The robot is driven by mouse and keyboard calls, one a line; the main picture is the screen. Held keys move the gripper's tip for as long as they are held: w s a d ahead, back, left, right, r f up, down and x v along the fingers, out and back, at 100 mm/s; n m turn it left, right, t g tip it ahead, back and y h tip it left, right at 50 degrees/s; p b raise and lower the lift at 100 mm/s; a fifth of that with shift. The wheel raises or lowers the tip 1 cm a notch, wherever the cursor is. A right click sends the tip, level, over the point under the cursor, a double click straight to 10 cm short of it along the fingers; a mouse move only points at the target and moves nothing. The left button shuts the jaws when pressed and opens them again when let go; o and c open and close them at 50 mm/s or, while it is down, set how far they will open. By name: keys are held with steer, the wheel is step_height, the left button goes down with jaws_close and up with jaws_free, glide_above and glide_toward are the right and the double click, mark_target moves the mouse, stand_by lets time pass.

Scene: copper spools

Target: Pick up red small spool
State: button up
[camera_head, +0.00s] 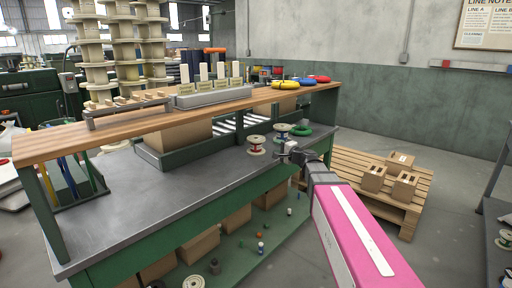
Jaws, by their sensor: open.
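A small spool with a red winding and pale flanges (256,145) stands upright on the grey metal bench top, near its right end. My gripper (284,153) is at the end of my pink arm, just right of the red spool and apart from it. It is open and appears empty. The fingers are small in the picture, and their exact height above the bench is hard to tell.
A pale spool with a dark winding (281,132) and a green coil (301,131) lie behind my gripper. A wooden shelf (220,105) runs above the bench (150,185). A wooden pallet (345,165) with small cartons (374,178) is at the right.

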mark_target(263, 141)
steer(key=x, duration=0.9)
steer(key=shift+w+a+f, duration=0.1)
steer(key=shift+w+f, duration=0.05)
steer(key=shift+w, duration=0.25)
jaws_close()
